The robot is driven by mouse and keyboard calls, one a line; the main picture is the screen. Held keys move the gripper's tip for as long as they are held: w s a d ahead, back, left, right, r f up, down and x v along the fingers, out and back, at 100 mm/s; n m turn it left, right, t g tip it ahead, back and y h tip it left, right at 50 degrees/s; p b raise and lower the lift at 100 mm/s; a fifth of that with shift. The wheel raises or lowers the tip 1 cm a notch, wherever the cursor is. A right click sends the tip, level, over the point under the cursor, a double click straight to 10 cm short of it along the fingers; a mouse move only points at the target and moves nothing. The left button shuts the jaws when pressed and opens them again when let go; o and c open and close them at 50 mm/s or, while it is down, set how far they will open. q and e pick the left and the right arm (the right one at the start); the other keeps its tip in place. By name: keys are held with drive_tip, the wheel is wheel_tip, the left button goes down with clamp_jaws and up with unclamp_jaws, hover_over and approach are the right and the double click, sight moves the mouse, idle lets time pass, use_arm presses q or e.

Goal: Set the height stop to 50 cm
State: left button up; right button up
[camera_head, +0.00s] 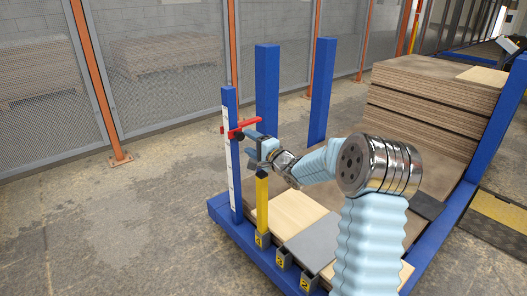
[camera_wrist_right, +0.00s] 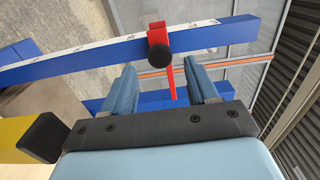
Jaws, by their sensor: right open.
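The red height stop (camera_head: 240,126) sits on the blue upright post (camera_head: 235,180), which carries a white scale strip, at the cart's near left corner. Its arm sticks out sideways near the upper part of the post. In the right wrist view the red stop (camera_wrist_right: 164,72) has a round black knob (camera_wrist_right: 160,54) facing me. The scale numbers are too small to read. My right gripper (camera_head: 253,141) is open beside the stop, and it also shows in the right wrist view (camera_wrist_right: 161,78) with the red stop seen between its fingertips. I cannot tell whether they touch. My left gripper is not in view.
A yellow post (camera_head: 262,205) with a black top stands just below my right gripper. Two blue posts (camera_head: 267,85) rise behind. A stack of brown boards (camera_head: 430,100) lies on the right. Numbered slots line the cart's front. Mesh fencing stands behind; the floor at left is clear.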

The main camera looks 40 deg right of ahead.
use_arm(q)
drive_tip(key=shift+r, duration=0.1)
use_arm(e)
drive_tip(key=s, duration=0.7)
drive_tip(key=shift+s+d, duration=0.3)
drive_tip(key=shift+s, duration=0.05)
